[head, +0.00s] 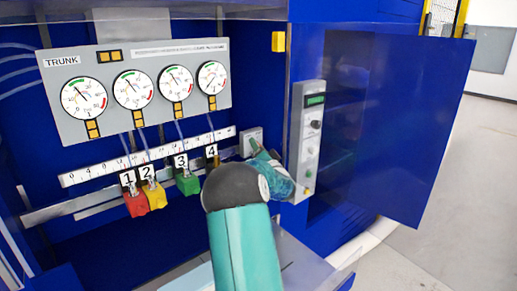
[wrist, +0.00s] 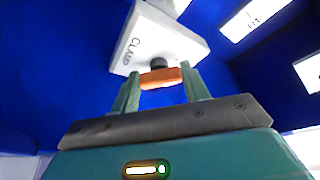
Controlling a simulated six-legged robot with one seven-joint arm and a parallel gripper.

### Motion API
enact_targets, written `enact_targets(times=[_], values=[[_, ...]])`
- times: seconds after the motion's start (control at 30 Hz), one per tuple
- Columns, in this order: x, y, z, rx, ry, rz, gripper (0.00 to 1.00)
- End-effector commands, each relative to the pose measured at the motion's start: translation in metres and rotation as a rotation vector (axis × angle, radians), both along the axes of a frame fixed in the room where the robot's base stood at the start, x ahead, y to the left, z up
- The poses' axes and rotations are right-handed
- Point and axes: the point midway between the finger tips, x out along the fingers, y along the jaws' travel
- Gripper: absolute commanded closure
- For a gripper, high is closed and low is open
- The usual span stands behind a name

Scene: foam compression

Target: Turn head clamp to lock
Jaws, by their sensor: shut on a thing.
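The head clamp is a white box marked "CLAMP" (wrist: 165,42) with a dark stem and an orange handle (wrist: 161,78) in the wrist view. My gripper (wrist: 160,88) has its two green fingers on either side of the orange handle and is shut on it. In the head view the clamp's pale box (head: 250,141) shows on the back wall, right of the number 4 tag. My gripper (head: 254,146) reaches it there; my arm hides the handle in that view.
A gauge panel marked "TRUNK" (head: 135,53) is above a ruler strip (head: 88,172). Red (head: 136,204), yellow (head: 155,196) and green (head: 188,183) blocks hang left of my arm. A grey control panel (head: 304,150) and open blue door (head: 400,130) stand close on the right.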

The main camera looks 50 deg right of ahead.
Motion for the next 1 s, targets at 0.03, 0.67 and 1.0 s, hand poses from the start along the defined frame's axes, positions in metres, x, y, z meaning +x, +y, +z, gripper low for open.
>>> enact_targets(times=[0.03, 0.67, 1.0], values=[[0.0009, 0.0005, 0.0002, -0.008, 0.001, 0.002, 0.77], [0.0008, 0.0004, 0.0001, -0.019, 0.004, 0.002, 0.33], [-0.0057, 0.0029, -0.0020, -0.018, 0.005, 0.001, 0.33]])
